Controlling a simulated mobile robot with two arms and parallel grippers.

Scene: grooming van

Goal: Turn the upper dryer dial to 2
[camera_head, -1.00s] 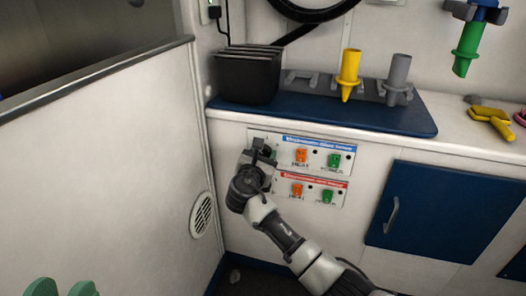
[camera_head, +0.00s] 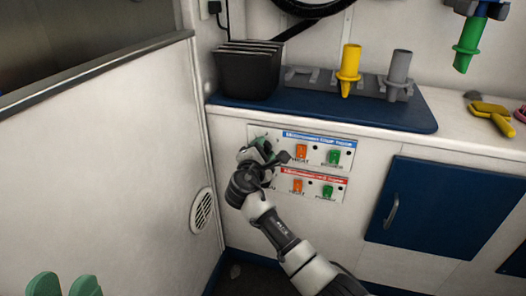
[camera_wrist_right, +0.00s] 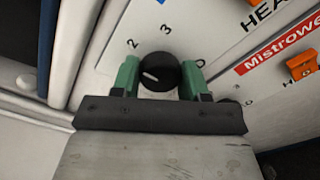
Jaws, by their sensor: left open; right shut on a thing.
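The upper dryer panel (camera_head: 318,150) has a blue title strip and sits on the cabinet front. Its black dial (camera_wrist_right: 160,73) is between the green fingers of my right gripper (camera_wrist_right: 160,80), which is shut on it. The numbers 2, 3 and 0 show around the dial in the right wrist view. The dial's white mark is on the left of its face, pointing left, a little below the 2. In the head view my right gripper (camera_head: 264,149) covers the dial. My left gripper (camera_head: 63,286) is open and empty at the bottom left.
The lower panel (camera_head: 312,184) with a red strip is just below, also with orange and green switches. A blue mat (camera_head: 330,112) on the counter above holds a black bin (camera_head: 247,72) and nozzles. A white partition (camera_head: 110,160) stands close on the left.

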